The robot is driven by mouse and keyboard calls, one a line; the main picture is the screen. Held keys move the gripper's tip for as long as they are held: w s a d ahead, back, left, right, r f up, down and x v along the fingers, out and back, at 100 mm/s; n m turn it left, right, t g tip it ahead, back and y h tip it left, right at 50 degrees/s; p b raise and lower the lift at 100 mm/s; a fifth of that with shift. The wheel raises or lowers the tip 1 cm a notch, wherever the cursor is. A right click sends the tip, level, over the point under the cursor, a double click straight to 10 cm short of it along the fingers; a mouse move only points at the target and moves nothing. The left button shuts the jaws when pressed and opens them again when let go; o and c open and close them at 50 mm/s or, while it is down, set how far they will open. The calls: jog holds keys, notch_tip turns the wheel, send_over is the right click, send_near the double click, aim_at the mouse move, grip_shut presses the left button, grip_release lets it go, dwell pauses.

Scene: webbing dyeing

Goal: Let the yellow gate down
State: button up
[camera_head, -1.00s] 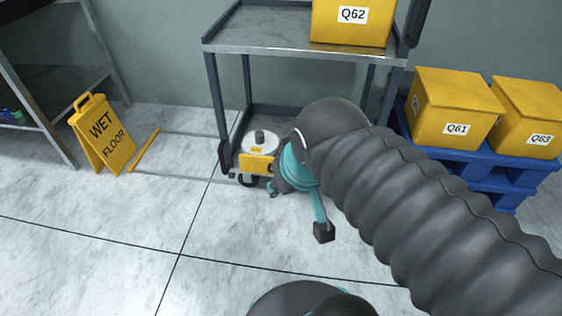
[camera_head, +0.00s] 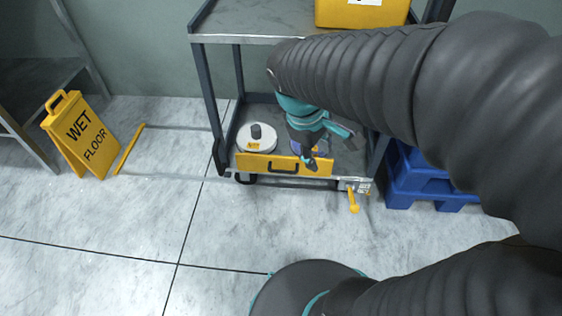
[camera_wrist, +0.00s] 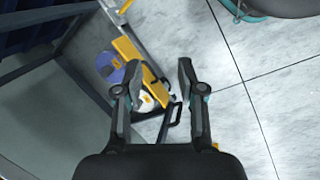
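The yellow gate (camera_head: 255,164) stands upright along the front edge of the cart's lower shelf, with a black handle (camera_head: 283,168) on its face. A yellow lever (camera_head: 353,200) hangs from a grey bracket at the gate's right end. My gripper (camera_head: 328,152) is in front of the lower shelf, overlapping the gate's right part in the head view. In the wrist view my gripper (camera_wrist: 158,72) has its fingers spread and empty, and the gate (camera_wrist: 136,62) and handle (camera_wrist: 172,118) show between and beyond them. Contact with the gate cannot be told.
Behind the gate are a white spool (camera_head: 257,139) and a blue spool (camera_wrist: 108,68). The cart's upper shelf (camera_head: 240,22) and posts stand above and around my gripper. A blue pallet (camera_head: 425,185) is at right, a wet floor sign (camera_head: 82,135) at left. The front floor is clear.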

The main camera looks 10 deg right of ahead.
jog(key=w+f+n+g+h+b, duration=0.25)
jog(key=w+f+n+h, duration=0.25)
jog(key=w+f+n, duration=0.25)
jog(key=n+t+h+b, duration=0.3)
jog(key=n+h, duration=0.5)
jog(key=n, duration=0.8)
send_near(284, 171)
jog(key=s+d+r+t+p, duration=0.1)
jog(key=s+d+r, duration=0.1)
jog(key=s+r, duration=0.45)
jog(key=w+a+f+n+t+h, duration=0.1)
jog(key=a+f+n+t, duration=0.4)
jog(key=f+n, duration=0.45)
jog(key=shift+m+t, duration=0.4)
jog(key=shift+t, duration=0.35)
jog(key=x, duration=0.9)
jog(key=f+x, duration=0.1)
jog(key=x, duration=0.4)
jog(key=shift+w+d+r+b, duration=0.1)
jog(key=shift+w+d+b, duration=0.1)
jog(key=shift+b, duration=0.1)
grip_shut()
jog(key=shift+s, duration=0.1)
